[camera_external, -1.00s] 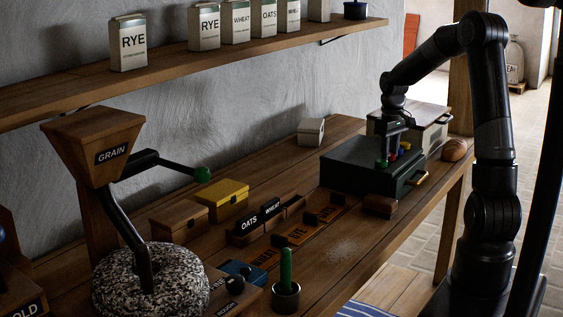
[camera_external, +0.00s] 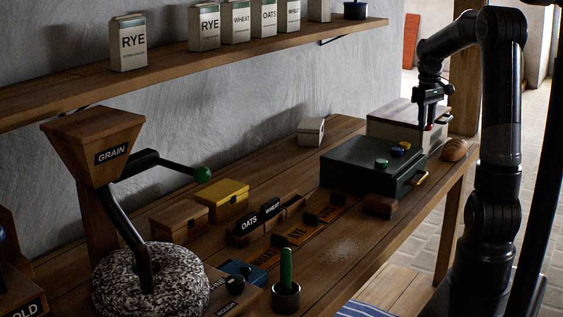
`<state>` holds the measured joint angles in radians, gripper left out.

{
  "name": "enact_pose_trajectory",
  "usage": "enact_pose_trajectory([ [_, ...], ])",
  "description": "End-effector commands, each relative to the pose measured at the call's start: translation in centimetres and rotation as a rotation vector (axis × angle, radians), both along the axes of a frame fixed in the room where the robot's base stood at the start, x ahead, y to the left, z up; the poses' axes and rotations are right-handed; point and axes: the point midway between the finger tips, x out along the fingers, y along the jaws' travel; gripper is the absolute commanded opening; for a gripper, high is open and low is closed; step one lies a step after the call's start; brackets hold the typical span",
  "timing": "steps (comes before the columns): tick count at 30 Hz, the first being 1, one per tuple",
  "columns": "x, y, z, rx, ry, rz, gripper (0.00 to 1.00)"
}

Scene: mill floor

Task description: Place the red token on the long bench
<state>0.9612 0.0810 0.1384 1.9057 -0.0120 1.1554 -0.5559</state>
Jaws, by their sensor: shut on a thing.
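My gripper (camera_external: 429,122) is shut on the red token (camera_external: 428,128), only a small red part of which shows between the fingertips. It hangs in the air, in the picture just in front of the pale wood-lidded box and to the right of the dark green box (camera_external: 345,180). The green token (camera_external: 381,163), the blue token (camera_external: 397,152) and a pale yellow token (camera_external: 405,146) are on the dark green box's lid. The long bench (camera_external: 270,170) runs under these boxes along the wall.
A bread loaf (camera_external: 454,150) lies at the bench's right end. The pale box (camera_external: 392,127) stands behind the dark green box. Labelled wooden holders (camera_external: 265,217), a yellow box (camera_external: 222,197) and a grain mill (camera_external: 150,280) fill the left part. Bare wood shows around the spilled flour (camera_external: 343,250).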

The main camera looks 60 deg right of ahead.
Motion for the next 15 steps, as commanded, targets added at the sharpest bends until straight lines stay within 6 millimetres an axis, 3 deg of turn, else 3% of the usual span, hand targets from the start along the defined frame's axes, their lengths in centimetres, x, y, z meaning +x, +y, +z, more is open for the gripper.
enact_pose_trajectory([
  [9,-1.0,-0.7,0.8,0.0,0.001,0.001,0.11],
  [13,0.8,-1.1,0.7,0.001,0.001,0.005,0.11],
  [15,2.6,-1.5,0.5,0.001,0.001,0.01,0.11],
])
